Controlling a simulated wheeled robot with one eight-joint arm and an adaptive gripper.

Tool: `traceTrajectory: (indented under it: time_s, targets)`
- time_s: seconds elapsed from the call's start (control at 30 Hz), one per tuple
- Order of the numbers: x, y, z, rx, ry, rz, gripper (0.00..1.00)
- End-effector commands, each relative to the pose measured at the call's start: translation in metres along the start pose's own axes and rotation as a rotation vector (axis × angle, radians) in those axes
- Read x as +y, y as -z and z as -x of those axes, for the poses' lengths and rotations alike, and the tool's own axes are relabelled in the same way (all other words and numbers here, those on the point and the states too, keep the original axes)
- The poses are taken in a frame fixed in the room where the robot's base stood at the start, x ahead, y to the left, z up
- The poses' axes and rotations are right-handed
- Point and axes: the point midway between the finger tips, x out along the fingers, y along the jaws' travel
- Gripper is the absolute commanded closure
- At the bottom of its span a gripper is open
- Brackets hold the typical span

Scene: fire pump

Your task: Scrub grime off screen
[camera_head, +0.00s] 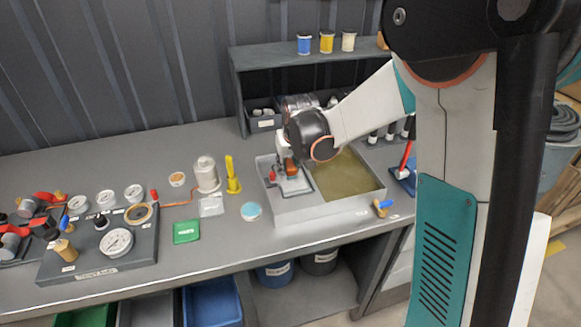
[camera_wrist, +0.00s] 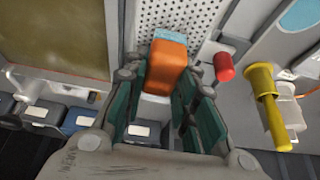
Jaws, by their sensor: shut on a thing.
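My gripper (camera_wrist: 163,88) is shut on an orange-handled brush (camera_wrist: 167,66), its teal-padded fingers on either side of the orange block. A pale blue end (camera_wrist: 172,34) of the brush shows at the far side of the block. Below it is a pale perforated plate (camera_wrist: 190,14), partly hidden by the brush and fingers; I cannot tell whether they touch. No clear grime shows on its visible part. In the head view my gripper (camera_head: 286,158) is over the left part of a grey tray (camera_head: 330,207), and the orange brush (camera_head: 291,168) shows just below it.
The tray's right part holds murky brown liquid (camera_head: 345,178). A red knob (camera_wrist: 224,66) is close beside my gripper. A yellow tool (camera_head: 232,175) and white container (camera_head: 206,172) stand to the left.

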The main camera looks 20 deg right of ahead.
Motion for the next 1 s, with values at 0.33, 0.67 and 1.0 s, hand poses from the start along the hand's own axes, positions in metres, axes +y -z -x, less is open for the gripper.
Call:
traceTrajectory:
  time_s: [0.33,0.67,1.0]
  targets:
    - [0.0,-0.005,0.004,0.004,0.0,0.0,1.0]
    - [0.0,-0.03,0.013,0.003,0.0,0.0,1.0]
    - [0.0,-0.043,0.018,0.002,0.0,0.0,1.0]
